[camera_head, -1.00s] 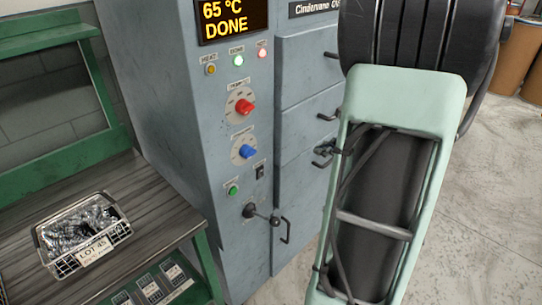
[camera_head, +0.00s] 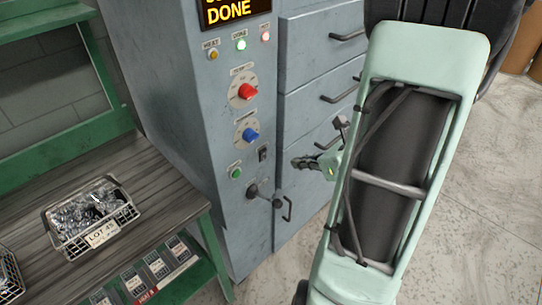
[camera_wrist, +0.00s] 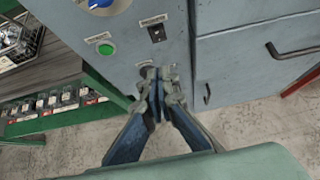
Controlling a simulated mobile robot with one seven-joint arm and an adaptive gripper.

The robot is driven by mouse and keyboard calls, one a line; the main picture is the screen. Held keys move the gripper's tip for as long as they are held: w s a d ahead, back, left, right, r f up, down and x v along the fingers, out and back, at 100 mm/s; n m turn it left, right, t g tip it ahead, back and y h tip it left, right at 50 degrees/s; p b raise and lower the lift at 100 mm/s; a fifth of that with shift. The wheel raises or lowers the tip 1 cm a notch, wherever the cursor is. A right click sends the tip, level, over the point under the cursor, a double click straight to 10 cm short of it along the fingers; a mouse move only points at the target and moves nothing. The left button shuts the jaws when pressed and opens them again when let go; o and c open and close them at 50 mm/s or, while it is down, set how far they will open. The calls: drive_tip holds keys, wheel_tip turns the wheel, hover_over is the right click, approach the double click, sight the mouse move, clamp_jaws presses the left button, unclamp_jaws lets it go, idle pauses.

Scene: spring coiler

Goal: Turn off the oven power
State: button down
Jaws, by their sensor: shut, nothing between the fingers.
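The grey-blue oven (camera_head: 195,130) stands at the centre left of the head view. Its display (camera_head: 235,12) is lit and reads DONE. A black rocker switch (camera_head: 262,154) sits low on the panel, right of a green button (camera_head: 236,173). In the wrist view the switch (camera_wrist: 157,33) lies just beyond my fingertips, its rocker position too small to tell. My gripper (camera_head: 297,162) is shut and empty, right of the switch in the head view. In the wrist view my gripper (camera_wrist: 158,77) appears below the switch, with a gap between them.
A red knob (camera_head: 248,91) and blue knob (camera_head: 250,134) sit above the switch. A lever (camera_head: 263,195) sticks out below it. Drawer handles (camera_head: 340,97) project at right. A bench (camera_head: 150,185) with a wire basket (camera_head: 92,218) stands left.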

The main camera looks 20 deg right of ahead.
sight(263, 154)
drive_tip(key=shift+w+a+r+x, duration=0.1)
drive_tip(key=shift+w+r+x, duration=0.25)
drive_tip(key=shift+x, duration=1.6)
drive_tip(key=shift+w+a+r+x, duration=0.15)
drive_tip(key=shift+r+x, duration=0.25)
drive_tip(key=shift+x, duration=1.55)
drive_tip(key=shift+w+r+x, duration=0.35)
drive_tip(key=shift+x, duration=1.6)
drive_tip(key=shift+w+a+r+b, duration=0.1)
drive_tip(key=shift+w+a+b, duration=0.05)
drive_tip(key=shift+w+b, duration=0.2)
drive_tip(key=shift+r, duration=0.1)
drive_tip(key=shift+s+r+p, duration=0.1)
drive_tip(key=shift+r+p, duration=0.55)
drive_tip(key=shift+r, duration=0.15)
